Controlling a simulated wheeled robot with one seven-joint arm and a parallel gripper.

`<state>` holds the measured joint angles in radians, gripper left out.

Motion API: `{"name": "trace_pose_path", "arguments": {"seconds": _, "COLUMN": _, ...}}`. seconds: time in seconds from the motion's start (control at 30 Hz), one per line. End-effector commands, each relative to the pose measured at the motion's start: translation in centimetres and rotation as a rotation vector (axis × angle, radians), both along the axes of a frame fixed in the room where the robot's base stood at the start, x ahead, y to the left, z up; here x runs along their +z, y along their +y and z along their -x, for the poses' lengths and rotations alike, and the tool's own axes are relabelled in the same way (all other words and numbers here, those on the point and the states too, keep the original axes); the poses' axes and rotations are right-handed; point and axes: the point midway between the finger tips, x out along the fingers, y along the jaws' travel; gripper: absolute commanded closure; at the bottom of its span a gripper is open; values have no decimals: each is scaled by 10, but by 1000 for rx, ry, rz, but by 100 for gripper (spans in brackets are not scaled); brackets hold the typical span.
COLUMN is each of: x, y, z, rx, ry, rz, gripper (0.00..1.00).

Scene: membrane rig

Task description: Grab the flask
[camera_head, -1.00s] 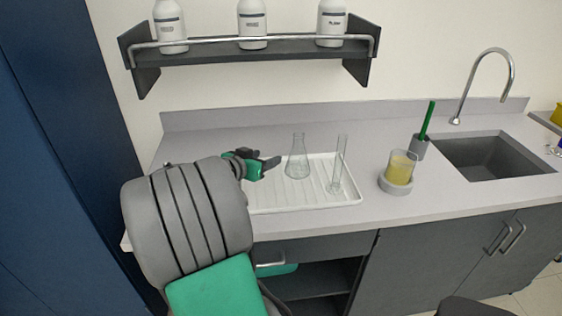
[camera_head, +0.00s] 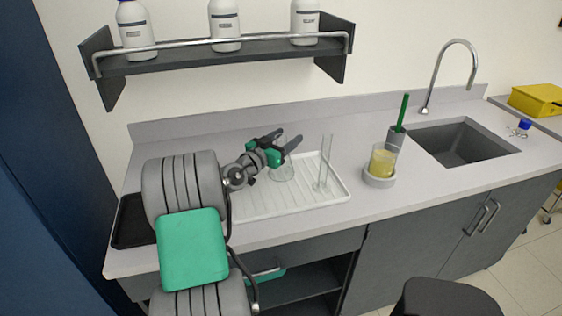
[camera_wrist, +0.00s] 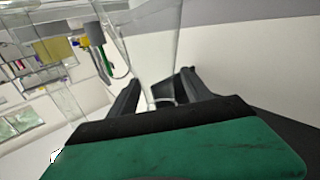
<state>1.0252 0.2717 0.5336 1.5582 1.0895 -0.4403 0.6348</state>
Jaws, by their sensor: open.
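The flask (camera_head: 282,173) is a clear glass conical flask standing on the white ribbed tray (camera_head: 255,208). Its upper part is largely hidden behind my gripper (camera_head: 288,138) in the head view. My gripper is open, at the height of the flask's neck. In the wrist view, the clear glass of the flask (camera_wrist: 152,45) shows between and beyond the two dark fingers of my gripper (camera_wrist: 160,84). I cannot tell whether either finger touches the glass.
A thin glass cylinder (camera_head: 325,165) stands on the tray just right of the flask. A beaker of yellow liquid (camera_head: 383,160) sits on a round grey base further right, near a holder with a green stick (camera_head: 402,112). A bottle shelf (camera_head: 215,55) hangs above; the sink (camera_head: 462,143) is at right.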

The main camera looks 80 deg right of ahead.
Motion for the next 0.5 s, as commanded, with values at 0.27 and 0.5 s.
{"name": "trace_pose_path", "arguments": {"seconds": 0.27, "x": 0, "y": 0, "z": 1, "rx": -2, "ry": 0, "rz": -1, "gripper": 61}}
{"name": "trace_pose_path", "arguments": {"seconds": 0.5, "x": 0, "y": 0, "z": 1, "rx": -2, "ry": 0, "rz": -1, "gripper": 80}}
